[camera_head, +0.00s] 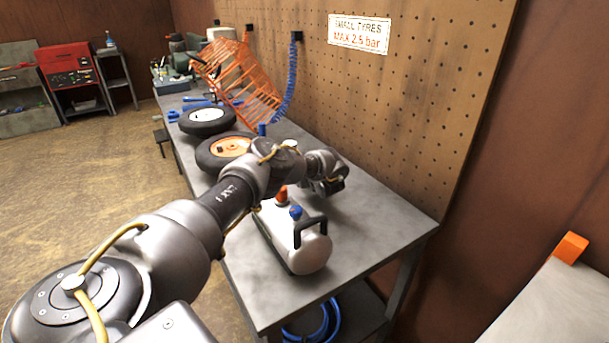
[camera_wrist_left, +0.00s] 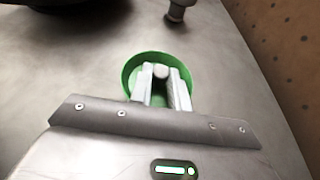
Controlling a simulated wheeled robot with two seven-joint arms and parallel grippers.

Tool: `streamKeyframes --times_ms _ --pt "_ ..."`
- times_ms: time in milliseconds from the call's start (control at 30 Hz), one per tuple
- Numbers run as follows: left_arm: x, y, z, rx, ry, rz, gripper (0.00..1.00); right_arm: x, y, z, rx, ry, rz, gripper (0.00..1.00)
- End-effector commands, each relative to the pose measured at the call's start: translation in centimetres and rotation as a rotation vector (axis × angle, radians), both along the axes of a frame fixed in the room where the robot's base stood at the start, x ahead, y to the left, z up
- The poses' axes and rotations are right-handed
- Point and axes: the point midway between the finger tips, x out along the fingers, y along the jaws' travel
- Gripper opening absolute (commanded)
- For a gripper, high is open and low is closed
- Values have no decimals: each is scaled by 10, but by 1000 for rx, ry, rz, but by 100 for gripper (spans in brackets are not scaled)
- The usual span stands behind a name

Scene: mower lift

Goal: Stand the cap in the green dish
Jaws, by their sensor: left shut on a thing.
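In the left wrist view the green dish (camera_wrist_left: 131,70) lies on the grey bench. The fingers of my left gripper (camera_wrist_left: 163,77) reach over it. A small pale rounded piece, seemingly the cap (camera_wrist_left: 161,71), is between the fingertips, and the gripper is shut on it. The cap appears over the inside of the dish; whether it touches the dish floor cannot be told. In the head view my left gripper (camera_head: 328,186) hangs over the bench beyond the white tank, and the dish and cap are hidden there. My right gripper is not in view.
A white tank (camera_head: 300,252) with a black handle stands near the bench's front end. Two wheels (camera_head: 206,121) and an orange wire cage (camera_head: 240,85) are farther back. A pegboard (camera_head: 430,90) rises along the right side. The bench's right front corner (camera_head: 400,232) is clear.

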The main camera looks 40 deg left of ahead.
Motion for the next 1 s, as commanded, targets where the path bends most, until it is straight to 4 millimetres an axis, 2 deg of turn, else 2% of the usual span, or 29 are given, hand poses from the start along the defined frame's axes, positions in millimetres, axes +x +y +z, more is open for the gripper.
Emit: streamKeyframes --times_ms 367,400,533,867,1000 --pt "0 0 -6 0 -1 0 0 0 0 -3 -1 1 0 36" --pt "0 0 -4 0 -1 0 23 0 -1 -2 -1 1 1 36" --pt "0 0 -4 0 -1 0 40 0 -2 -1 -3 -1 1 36" --pt "0 0 1 1 -1 0 40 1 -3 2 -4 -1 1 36" --pt "-6 -15 6 -4 2 0 40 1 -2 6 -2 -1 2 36"
